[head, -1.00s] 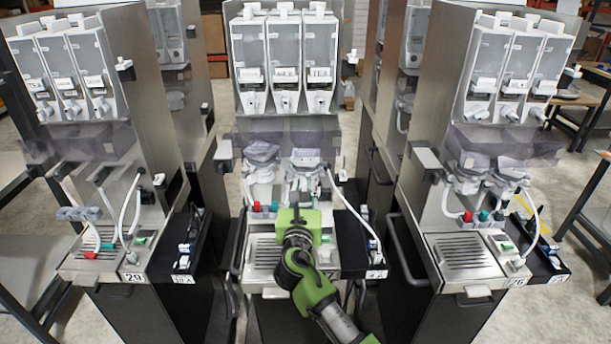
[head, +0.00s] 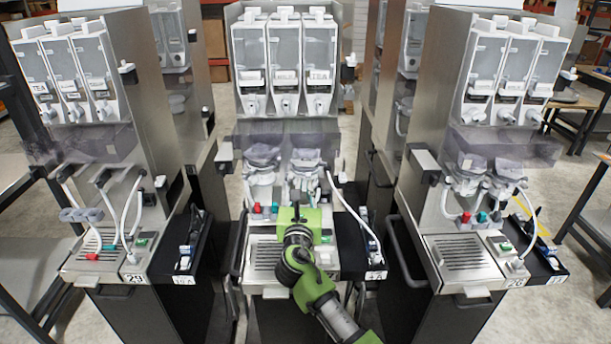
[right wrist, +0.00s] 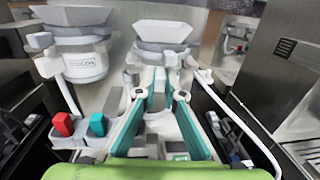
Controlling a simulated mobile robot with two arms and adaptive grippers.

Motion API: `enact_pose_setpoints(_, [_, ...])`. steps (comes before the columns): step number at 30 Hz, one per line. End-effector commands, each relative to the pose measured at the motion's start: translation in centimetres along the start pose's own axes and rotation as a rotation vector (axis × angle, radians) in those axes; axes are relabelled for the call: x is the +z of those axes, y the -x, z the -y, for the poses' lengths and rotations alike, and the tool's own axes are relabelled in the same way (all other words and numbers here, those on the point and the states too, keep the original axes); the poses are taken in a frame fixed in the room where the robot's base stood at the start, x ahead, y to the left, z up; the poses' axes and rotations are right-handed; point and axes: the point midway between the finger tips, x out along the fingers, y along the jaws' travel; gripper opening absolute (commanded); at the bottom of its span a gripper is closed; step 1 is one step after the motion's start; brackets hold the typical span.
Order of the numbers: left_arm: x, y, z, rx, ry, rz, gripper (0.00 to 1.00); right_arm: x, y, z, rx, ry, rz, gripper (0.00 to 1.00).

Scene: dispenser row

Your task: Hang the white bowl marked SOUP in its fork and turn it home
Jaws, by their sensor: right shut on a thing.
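In the right wrist view two white bowls hang side by side under funnel-like tops. The right-hand white bowl (right wrist: 158,58) is straight ahead of my right gripper (right wrist: 161,94), whose teal fingers reach to its lower part and are shut on it. No SOUP mark is readable on it. The left-hand white bowl (right wrist: 85,66) carries a label too small to read surely. In the head view my right gripper (head: 297,208) is at the middle machine, below the right-hand bowl (head: 303,183). Whether the bowl is fully seated in its fork is hidden. My left gripper is out of view.
A red block (right wrist: 63,124) and a teal block (right wrist: 97,124) stand left of my fingers. A white hose (head: 352,212) curves down at the right. A drip grille (head: 266,254) lies below. Similar machines stand on both sides (head: 130,110).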

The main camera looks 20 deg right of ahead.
Motion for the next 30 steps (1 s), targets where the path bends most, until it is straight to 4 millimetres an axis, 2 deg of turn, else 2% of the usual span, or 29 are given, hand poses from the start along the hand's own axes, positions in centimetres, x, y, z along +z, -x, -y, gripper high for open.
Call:
enact_pose_setpoints(1, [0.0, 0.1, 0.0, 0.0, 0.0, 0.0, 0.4, 0.8, -0.3, 0.3, -0.003, -0.001, 0.013, 0.0])
enact_pose_setpoints(17, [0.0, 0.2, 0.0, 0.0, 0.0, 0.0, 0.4, 0.2, -0.1, 0.2, -0.005, -0.001, 0.008, 0.0])
enact_pose_setpoints(30, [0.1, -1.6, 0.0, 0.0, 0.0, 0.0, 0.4, -0.3, -0.2, -0.5, -0.111, -0.002, 0.002, 0.0])
